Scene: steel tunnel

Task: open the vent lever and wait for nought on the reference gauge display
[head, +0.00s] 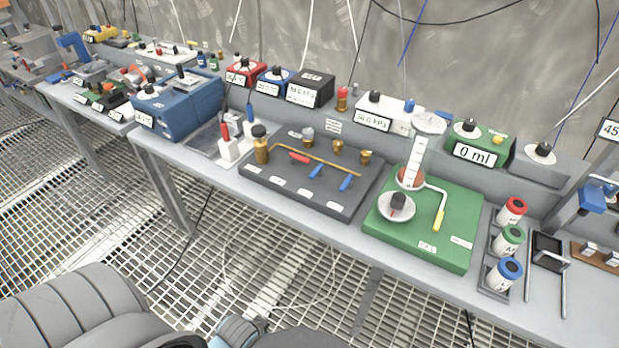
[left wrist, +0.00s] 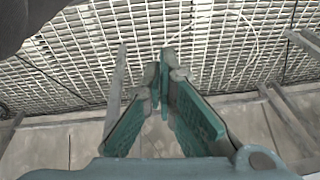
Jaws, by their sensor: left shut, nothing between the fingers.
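A dark grey manifold board (head: 310,188) lies on the bench with a brass pipe (head: 312,155). It carries a red lever (head: 299,158) and two blue levers, one in the middle (head: 316,171) and one at the right (head: 347,183). Their labels are too small to read, so I cannot tell which is the vent lever. A white display box (head: 374,120) behind reads about 55.0 kPa, not clearly; I cannot tell which display is the reference gauge. My left gripper (left wrist: 163,78) is shut and empty over the grating floor in the left wrist view, away from the levers. My right gripper is not in view.
A green board (head: 450,240) with a yellow-tipped crank stands right of the manifold. Behind it a green box (head: 484,146) reads 0 ml. Several canisters sit in a rack (head: 490,240). A blue box (head: 180,100) stands left.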

